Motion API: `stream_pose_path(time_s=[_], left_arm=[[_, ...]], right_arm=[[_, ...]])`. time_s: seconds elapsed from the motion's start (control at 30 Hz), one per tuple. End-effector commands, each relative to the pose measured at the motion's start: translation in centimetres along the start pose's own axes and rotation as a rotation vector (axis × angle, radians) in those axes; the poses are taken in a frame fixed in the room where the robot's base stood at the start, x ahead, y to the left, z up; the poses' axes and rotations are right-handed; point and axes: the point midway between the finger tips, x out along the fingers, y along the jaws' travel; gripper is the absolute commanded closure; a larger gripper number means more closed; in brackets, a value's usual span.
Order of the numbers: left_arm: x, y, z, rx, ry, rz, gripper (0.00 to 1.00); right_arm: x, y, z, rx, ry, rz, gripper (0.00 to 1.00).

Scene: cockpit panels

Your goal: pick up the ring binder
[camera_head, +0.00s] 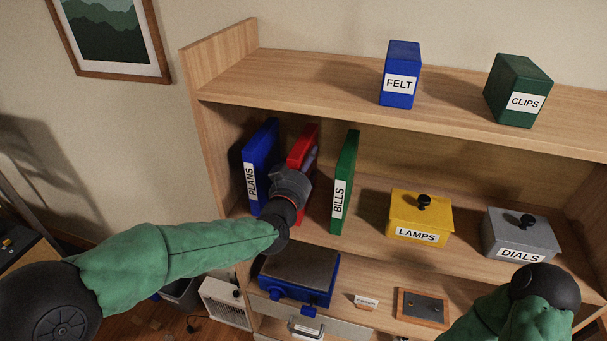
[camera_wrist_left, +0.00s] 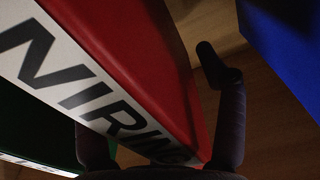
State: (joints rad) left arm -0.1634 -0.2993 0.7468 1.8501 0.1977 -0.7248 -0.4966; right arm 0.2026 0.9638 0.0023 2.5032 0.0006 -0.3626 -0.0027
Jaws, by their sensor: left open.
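Three ring binders stand upright on the middle shelf: a blue one labelled PLANS (camera_head: 262,165), a red one (camera_head: 300,145) and a green one labelled BILLS (camera_head: 344,185). My left gripper (camera_head: 306,165) is at the red binder's front and hides most of it in the head view. In the left wrist view, the red binder (camera_wrist_left: 135,60) fills the middle, its white spine label partly readable as "NIRIN". My open left fingers (camera_wrist_left: 160,125) lie on either side of its spine; contact cannot be told. The blue binder (camera_wrist_left: 285,45) and green binder (camera_wrist_left: 30,130) show beside it. My right gripper is out of view.
A yellow LAMPS box (camera_head: 420,215) and a grey DIALS box (camera_head: 519,232) stand right of the binders. FELT (camera_head: 400,75) and CLIPS (camera_head: 517,90) boxes are on the upper shelf (camera_head: 300,85). Gaps beside the red binder are narrow.

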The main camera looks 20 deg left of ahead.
Motion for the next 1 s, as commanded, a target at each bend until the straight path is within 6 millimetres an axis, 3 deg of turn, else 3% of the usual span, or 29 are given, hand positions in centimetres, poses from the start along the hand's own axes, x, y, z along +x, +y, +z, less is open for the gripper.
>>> stream_pose_path(time_s=[0.13, 0.3, 0.37, 0.4, 0.73, 1.0], left_arm=[[0.0, 0.0, 0.0, 0.0, 0.0, 0.0, 0.32], [0.0, 0.0, 0.0, 0.0, 0.0, 0.0, 0.8], [0.0, 0.0, 0.0, 0.0, 0.0, 0.0, 0.96], [0.0, 0.0, 0.0, 0.0, 0.0, 0.0, 1.0], [0.0, -0.1, -0.8, 0.0, 0.005, -0.002, 1.0], [0.0, -0.1, -5.3, -0.001, 0.009, -0.001, 1.0]], right_arm=[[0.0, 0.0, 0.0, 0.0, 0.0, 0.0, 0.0], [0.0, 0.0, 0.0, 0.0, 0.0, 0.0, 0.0], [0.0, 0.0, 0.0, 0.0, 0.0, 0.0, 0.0], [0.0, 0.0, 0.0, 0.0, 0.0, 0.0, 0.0], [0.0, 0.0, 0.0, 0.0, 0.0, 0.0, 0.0], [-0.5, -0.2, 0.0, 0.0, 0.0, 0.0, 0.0]])
